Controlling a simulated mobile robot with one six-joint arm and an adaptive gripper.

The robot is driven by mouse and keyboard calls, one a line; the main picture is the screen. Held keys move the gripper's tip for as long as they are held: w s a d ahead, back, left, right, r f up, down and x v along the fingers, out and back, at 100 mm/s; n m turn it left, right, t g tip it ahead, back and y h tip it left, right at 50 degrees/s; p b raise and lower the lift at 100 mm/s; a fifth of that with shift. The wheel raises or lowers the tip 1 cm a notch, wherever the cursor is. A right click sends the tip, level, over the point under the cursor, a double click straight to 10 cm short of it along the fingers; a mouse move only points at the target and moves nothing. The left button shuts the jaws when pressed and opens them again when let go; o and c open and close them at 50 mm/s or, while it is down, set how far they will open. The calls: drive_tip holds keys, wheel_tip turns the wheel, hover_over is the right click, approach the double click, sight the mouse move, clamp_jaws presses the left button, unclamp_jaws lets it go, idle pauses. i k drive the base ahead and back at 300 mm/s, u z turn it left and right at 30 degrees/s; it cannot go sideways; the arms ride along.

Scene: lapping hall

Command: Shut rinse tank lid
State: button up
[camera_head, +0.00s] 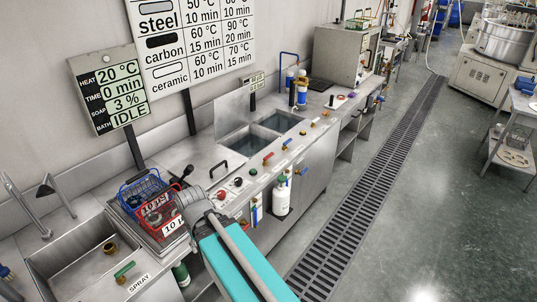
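A raised metal lid (232,113) stands upright at the back edge of two open, liquid-filled basins in the long steel counter. The nearer basin (249,141) and the farther basin (280,122) are side by side. I cannot read which is the rinse tank. A flat steel lid with a black handle (220,166) lies shut to their left. My teal and grey arm reaches up from the bottom, its end beside the baskets and left of the raised lid. My gripper's fingers cannot be made out there, and I see nothing held.
A blue wire basket (142,187) and a red basket (158,208) with "10" labels sit at the counter's left, near a sink (83,270). Colored valves line the front edge. A white bottle (282,196) hangs at the front.

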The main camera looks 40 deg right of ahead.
sight(230, 110)
drive_tip(key=z, duration=0.6)
drive_tip(key=i, duration=1.35)
drive_tip(key=z, duration=0.4)
